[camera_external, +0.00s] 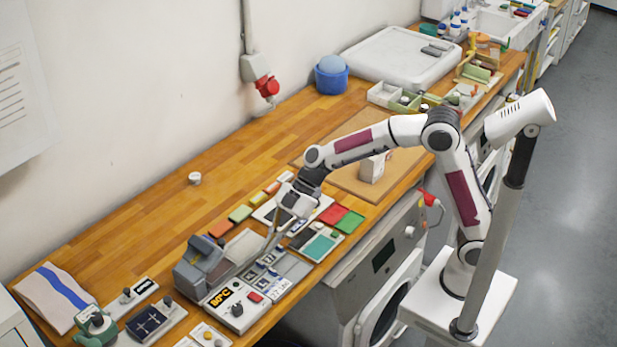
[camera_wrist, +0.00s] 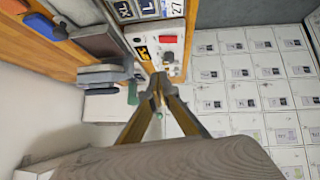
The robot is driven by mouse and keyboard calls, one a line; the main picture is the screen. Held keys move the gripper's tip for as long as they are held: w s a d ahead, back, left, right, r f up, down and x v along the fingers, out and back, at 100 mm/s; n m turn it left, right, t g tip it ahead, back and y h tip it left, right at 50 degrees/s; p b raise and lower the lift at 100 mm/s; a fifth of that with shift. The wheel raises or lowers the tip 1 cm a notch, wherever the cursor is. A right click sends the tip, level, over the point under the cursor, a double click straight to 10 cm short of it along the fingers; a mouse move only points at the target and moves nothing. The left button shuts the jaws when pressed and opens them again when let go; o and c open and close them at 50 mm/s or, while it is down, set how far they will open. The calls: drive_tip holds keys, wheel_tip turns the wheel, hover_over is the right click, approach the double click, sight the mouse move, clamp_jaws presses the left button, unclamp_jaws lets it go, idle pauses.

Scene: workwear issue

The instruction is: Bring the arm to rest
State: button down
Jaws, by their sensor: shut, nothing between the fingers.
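My arm reaches from its white base over the wooden worktop (camera_external: 130,228). My gripper (camera_external: 270,246) points down over the front part of the worktop, near a grey press-like device (camera_external: 200,265) and a panel marked 80°C (camera_external: 232,303). In the wrist view my gripper (camera_wrist: 156,88) has its two fingers meeting at the tips, with nothing between them. The panel with a red button (camera_wrist: 168,39) shows beyond the tips. Whether the fingertips touch anything below cannot be told.
Coloured swatches (camera_external: 321,246) and small tiles lie around my gripper. A blue tub (camera_external: 331,75), a white tray (camera_external: 385,55) and sorting boxes stand farther back. A grey post (camera_external: 495,235) rises near my base. The worktop along the wall is mostly clear.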

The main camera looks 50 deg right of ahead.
drive_tip(key=shift+m, duration=0.3)
idle(0.4)
drive_tip(key=s+d+f+m+g+h, duration=0.1)
drive_tip(key=s+d+f+m+h, duration=0.25)
drive_tip(key=s+d+m, duration=0.55)
drive_tip(key=s+d+r+m+t+h, duration=0.1)
drive_tip(key=s+d+r+m, duration=0.1)
drive_tip(key=d, duration=0.7)
drive_tip(key=s+d+r+m+t+h, duration=0.2)
drive_tip(key=s+d+m, duration=0.2)
drive_tip(key=s+d, duration=0.3)
drive_tip(key=s+d+r+m+t+h, duration=0.2)
drive_tip(key=s+d, duration=0.3)
drive_tip(key=d, duration=0.8)
drive_tip(key=shift+s+r+m, duration=0.25)
drive_tip(key=shift+r+m, duration=0.1)
drive_tip(key=shift+m, duration=0.15)
drive_tip(key=shift+d+h, duration=0.1)
drive_tip(key=shift+h, duration=0.15)
idle(0.4)
